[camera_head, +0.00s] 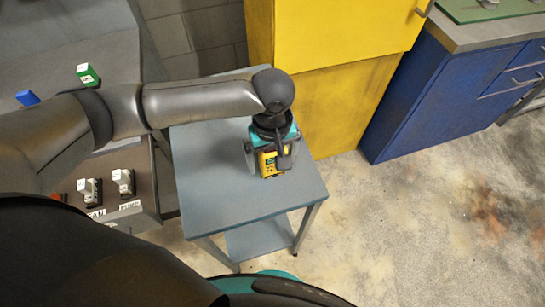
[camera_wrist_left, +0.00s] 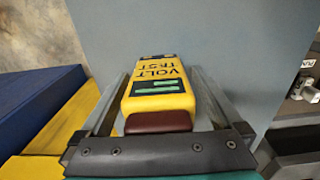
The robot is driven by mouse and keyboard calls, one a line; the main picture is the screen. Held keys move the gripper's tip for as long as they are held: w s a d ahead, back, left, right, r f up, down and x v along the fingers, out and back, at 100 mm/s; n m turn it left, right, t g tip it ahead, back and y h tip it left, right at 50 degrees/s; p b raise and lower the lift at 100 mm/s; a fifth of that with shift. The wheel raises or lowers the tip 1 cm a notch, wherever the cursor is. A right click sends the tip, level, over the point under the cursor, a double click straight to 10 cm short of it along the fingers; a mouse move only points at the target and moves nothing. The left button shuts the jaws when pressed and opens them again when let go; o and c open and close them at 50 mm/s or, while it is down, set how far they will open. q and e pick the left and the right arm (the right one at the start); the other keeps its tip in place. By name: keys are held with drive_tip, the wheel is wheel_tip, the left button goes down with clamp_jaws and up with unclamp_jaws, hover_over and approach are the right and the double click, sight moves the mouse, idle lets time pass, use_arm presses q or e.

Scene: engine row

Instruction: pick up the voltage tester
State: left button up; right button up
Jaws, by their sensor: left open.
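The voltage tester (camera_head: 271,164) is a yellow block with dark panels, standing on the grey table (camera_head: 200,180). In the left wrist view the tester (camera_wrist_left: 158,88) shows the words VOLT TEST, green bars and a dark red end. My left gripper (camera_head: 270,158) is over the tester, and its arm partly hides it. In the left wrist view the open left gripper (camera_wrist_left: 158,105) has one finger on each side of the tester, with narrow gaps visible. Contact at the far end cannot be told. My right gripper is not in view.
A yellow cabinet (camera_head: 345,95) stands just behind the table, with a blue workbench (camera_head: 430,95) to its right. At the left, a brown surface (camera_head: 115,170) holds small labelled devices. Concrete floor (camera_head: 430,230) is open at the right.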

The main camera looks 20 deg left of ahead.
use_arm(q)
drive_tip(key=shift+f, duration=0.15)
clamp_jaws()
idle(0.8)
